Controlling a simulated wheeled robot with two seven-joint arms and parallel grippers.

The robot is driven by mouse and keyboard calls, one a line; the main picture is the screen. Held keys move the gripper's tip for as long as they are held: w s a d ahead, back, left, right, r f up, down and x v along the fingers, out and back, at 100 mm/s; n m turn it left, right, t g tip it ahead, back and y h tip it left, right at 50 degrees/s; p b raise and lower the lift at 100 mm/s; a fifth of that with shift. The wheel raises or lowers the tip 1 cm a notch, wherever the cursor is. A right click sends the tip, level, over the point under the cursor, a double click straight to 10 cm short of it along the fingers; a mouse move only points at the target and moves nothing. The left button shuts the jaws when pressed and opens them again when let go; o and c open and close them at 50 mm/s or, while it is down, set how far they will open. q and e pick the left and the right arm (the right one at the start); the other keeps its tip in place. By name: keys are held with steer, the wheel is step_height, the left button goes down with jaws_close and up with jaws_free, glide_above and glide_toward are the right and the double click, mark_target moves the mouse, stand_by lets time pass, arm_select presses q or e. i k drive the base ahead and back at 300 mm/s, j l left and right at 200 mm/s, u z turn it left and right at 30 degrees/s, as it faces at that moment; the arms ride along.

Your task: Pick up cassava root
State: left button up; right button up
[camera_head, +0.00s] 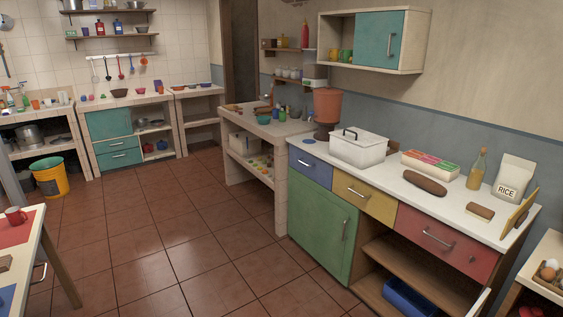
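A brown, elongated root that looks like the cassava root (425,183) lies on its side on the white countertop (384,184). It is in front of a white tray with red and green contents. Nothing touches it from above. Neither of my grippers is in view.
A white lidded box (359,149) stands left of the root. The tray (430,168) is behind it. A bottle (477,169), a RICE bag (513,178) and a small brown block (480,212) are to the right. Tiled floor (190,240) lies open in front of the cabinets.

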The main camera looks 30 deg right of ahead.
mark_target(427, 184)
steer(key=i+z, duration=0.75)
steer(key=i, duration=0.15)
steer(key=i+j+z, duration=0.6)
steer(key=i+z, duration=0.15)
steer(key=i, duration=0.1)
